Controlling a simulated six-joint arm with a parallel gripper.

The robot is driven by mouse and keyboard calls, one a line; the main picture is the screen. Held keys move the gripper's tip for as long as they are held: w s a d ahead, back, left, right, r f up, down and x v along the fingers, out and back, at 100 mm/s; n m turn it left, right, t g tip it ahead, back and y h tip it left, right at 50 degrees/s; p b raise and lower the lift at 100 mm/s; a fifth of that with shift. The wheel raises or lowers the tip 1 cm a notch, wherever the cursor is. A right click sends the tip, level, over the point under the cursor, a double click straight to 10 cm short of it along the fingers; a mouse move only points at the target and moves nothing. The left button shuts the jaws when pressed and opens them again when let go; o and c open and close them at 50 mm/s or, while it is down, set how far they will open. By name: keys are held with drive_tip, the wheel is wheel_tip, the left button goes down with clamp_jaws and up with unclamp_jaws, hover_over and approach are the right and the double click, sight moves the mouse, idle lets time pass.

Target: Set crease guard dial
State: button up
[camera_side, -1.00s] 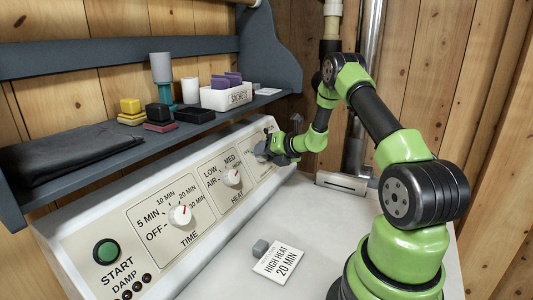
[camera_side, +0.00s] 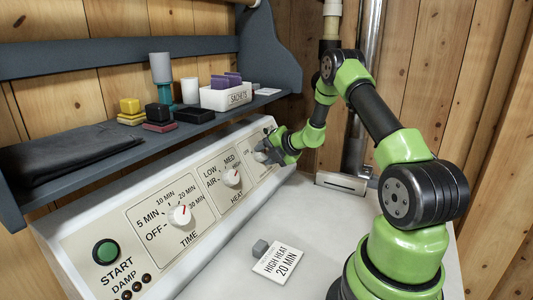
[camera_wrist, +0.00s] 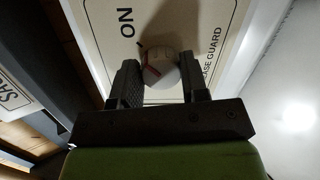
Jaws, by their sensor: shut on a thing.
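The crease guard dial (camera_wrist: 161,72) is a white knob with a red mark, seen in the wrist view between the two dark fingers of my gripper (camera_wrist: 158,80). The fingers are shut on it from both sides. The red mark points roughly toward the upper left, on the side of the ON label (camera_wrist: 127,22); its exact setting is hard to tell. The CREASE GUARD lettering (camera_wrist: 211,55) is partly hidden by a finger. In the side view my gripper (camera_side: 267,151) is at the far right panel section and hides the dial.
The heat dial (camera_side: 231,178) and time dial (camera_side: 180,216) are on the same sloped panel, with a green START button (camera_side: 106,251) at left. The shelf (camera_side: 190,130) overhangs the panel.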

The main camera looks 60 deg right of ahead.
idle(0.3)
drive_tip(key=o, duration=0.9)
drive_tip(key=v, duration=1)
